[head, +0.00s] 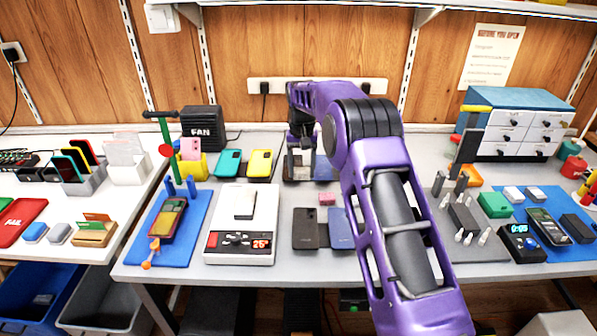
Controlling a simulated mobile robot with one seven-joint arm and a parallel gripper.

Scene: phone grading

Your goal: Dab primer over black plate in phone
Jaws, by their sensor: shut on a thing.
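My gripper (301,140) is at the back middle of the grey bench, pointing down above a small dark-framed stand. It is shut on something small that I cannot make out. An opened phone (168,218) lies on the blue mat at the left, beside a green upright holder with a red knob. Another phone (547,226), dark with a greenish face, lies on the blue mat at the right. I cannot tell from here which one holds the black plate. No primer is clearly identifiable.
Two phones (305,229) lie flat at the front middle, beside my arm. A blue drawer cabinet (518,124) stands at the back right. A black fan box (202,128) stands at the back left.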

